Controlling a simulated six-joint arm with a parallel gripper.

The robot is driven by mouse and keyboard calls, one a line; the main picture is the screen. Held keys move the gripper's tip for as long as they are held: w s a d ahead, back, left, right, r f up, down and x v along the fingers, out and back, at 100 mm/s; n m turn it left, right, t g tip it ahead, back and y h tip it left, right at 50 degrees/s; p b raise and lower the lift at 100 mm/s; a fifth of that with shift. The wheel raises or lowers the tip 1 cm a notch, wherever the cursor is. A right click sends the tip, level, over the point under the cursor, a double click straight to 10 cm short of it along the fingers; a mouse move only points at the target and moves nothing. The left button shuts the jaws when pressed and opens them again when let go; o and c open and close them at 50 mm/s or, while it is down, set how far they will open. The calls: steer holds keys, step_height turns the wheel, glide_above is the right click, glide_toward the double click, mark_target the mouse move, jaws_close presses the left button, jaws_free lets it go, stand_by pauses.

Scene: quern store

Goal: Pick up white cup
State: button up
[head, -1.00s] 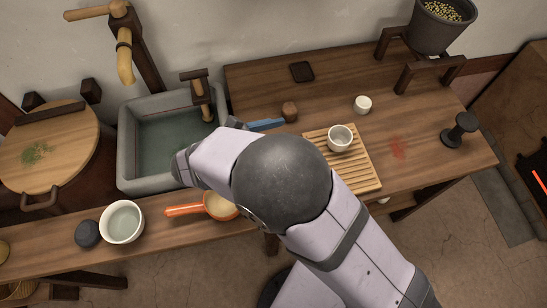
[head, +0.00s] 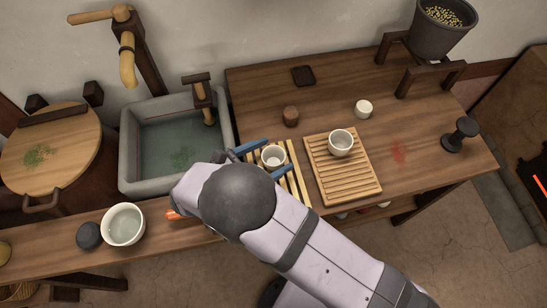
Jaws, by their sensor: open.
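A white cup (head: 273,154) stands on a light slatted rack (head: 297,190) just right of the sink. My gripper (head: 279,156) is open, its two blue fingers on either side of this cup; I cannot tell whether they touch it. A second pale cup (head: 341,140) stands on a wooden slatted tray (head: 350,181) to the right. A small white cup (head: 363,109) stands on the bare table behind that tray. My arm hides part of the slatted rack.
A brown wooden cup (head: 290,116) stands behind the gripper. The stone sink (head: 128,160) is to the left, with a white bowl (head: 123,224) in front of it. A dark spool-shaped object (head: 460,135) stands at right. The table's back middle is mostly clear.

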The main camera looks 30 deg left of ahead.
mark_target(281, 151)
steer(key=shift+w+f, duration=0.1)
steer(key=shift+f, duration=0.05)
steer(key=shift+p+x, duration=0.6)
steer(key=shift+x, duration=1.8)
steer(key=shift+c, duration=0.5)
steer(key=c, duration=1.1)
steer(key=shift+o, duration=0.2)
step_height(281, 151, up, 10)
steer(key=b, duration=0.1)
